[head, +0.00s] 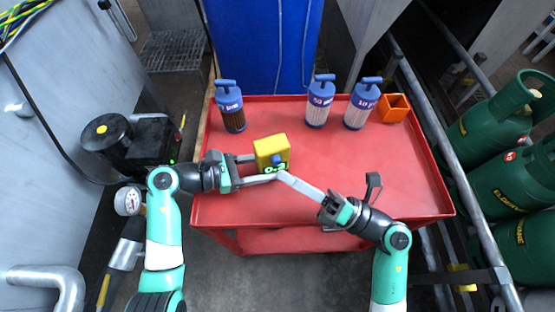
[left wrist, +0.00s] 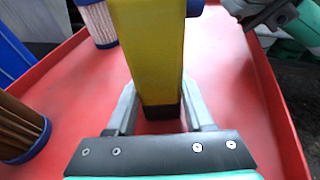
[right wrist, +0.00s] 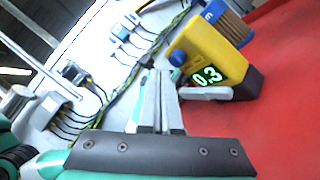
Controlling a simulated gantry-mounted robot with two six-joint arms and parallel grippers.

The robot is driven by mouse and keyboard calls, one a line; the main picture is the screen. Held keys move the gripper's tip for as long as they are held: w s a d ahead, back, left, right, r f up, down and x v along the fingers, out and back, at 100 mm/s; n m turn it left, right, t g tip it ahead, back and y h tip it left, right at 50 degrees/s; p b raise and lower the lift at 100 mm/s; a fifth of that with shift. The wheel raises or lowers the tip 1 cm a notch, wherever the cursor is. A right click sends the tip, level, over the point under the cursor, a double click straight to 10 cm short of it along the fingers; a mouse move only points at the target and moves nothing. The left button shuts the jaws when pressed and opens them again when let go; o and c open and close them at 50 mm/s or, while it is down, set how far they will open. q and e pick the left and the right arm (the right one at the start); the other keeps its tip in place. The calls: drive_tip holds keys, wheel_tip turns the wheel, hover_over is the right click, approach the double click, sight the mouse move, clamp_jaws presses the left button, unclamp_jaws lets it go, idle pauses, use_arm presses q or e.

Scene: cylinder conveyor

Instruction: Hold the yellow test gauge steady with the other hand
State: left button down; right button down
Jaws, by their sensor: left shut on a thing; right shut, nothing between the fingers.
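The yellow test gauge (head: 271,146) stands on the red cart top, a blue knob (head: 277,159) and a lit green display on its front. In the right wrist view the gauge (right wrist: 214,50) shows its display reading 0.3. My left gripper (head: 262,168) is shut on the gauge; in the left wrist view the gauge (left wrist: 155,45) sits between its fingers. My right gripper (head: 281,176) is shut and empty, its fingertips close to the gauge's front, near the knob and display. Whether they touch it I cannot tell.
Three blue-capped filter cylinders (head: 230,107) (head: 319,101) (head: 361,104) stand along the back of the red cart (head: 400,165). An orange open box (head: 394,108) is beside them. The cart's right half is clear.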

drive_tip(key=shift+w, duration=0.15)
drive_tip(key=shift+w+a, duration=0.15)
drive_tip(key=shift+w, duration=0.1)
drive_tip(key=shift+w+a, duration=0.1)
drive_tip(key=shift+w, duration=0.3)
idle(1.1)
drive_tip(key=shift+s+d, duration=0.25)
drive_tip(key=shift+s, duration=0.55)
drive_tip(key=s, duration=0.1)
drive_tip(key=s+d, duration=0.1)
drive_tip(key=s, duration=0.2)
drive_tip(key=shift+s+d, duration=0.25)
drive_tip(key=shift+s, duration=0.15)
idle(0.3)
